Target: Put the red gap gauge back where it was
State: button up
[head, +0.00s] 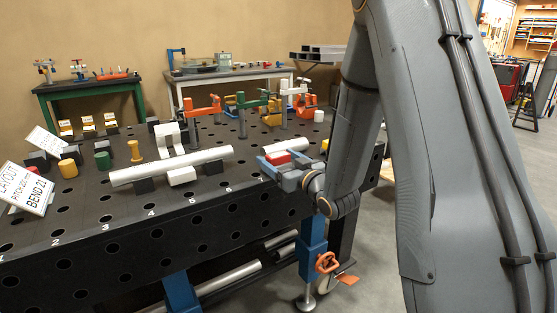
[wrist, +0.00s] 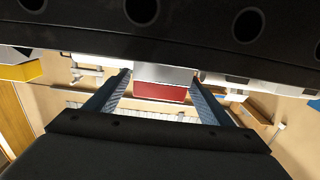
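The red gap gauge (head: 278,158) is a small red block at the table's right end, in front of a white block (head: 287,145). In the wrist view the red block (wrist: 160,92) shows between the fingertips, with a pale grey-white face (wrist: 165,74) against it on the table side. My gripper (head: 284,165) reaches in low over the table edge. Its two blue fingers (wrist: 160,84) stand one on each side of the red block, with narrow gaps showing, so it looks open. Whether the red block touches the white one is hard to tell.
The black holed table (head: 110,222) carries a long pale tube (head: 172,166) on blocks left of my gripper. Orange and green clamps (head: 240,108) stand behind, and a white cylinder (head: 319,116) at the back right. A tilted sign (head: 27,188) stands at far left.

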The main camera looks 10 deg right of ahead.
jog(key=shift+r, duration=0.25)
jog(key=v, duration=1.2)
jog(key=s+d+f+m+g+h, duration=0.4)
jog(key=s+d+f+g+h, duration=0.3)
jog(key=d+f+g, duration=0.15)
jog(key=s+a+r+m+g, duration=0.1)
jog(key=s+g, duration=0.3)
jog(key=s, duration=0.4)
jog(key=s+a+r+m+g+y, duration=0.1)
jog(key=s+a+g, duration=0.3)
jog(key=s, duration=0.5)
jog(key=shift+g, duration=0.35)
jog(key=shift+s+r, duration=0.1)
jog(key=shift+s, duration=0.05)
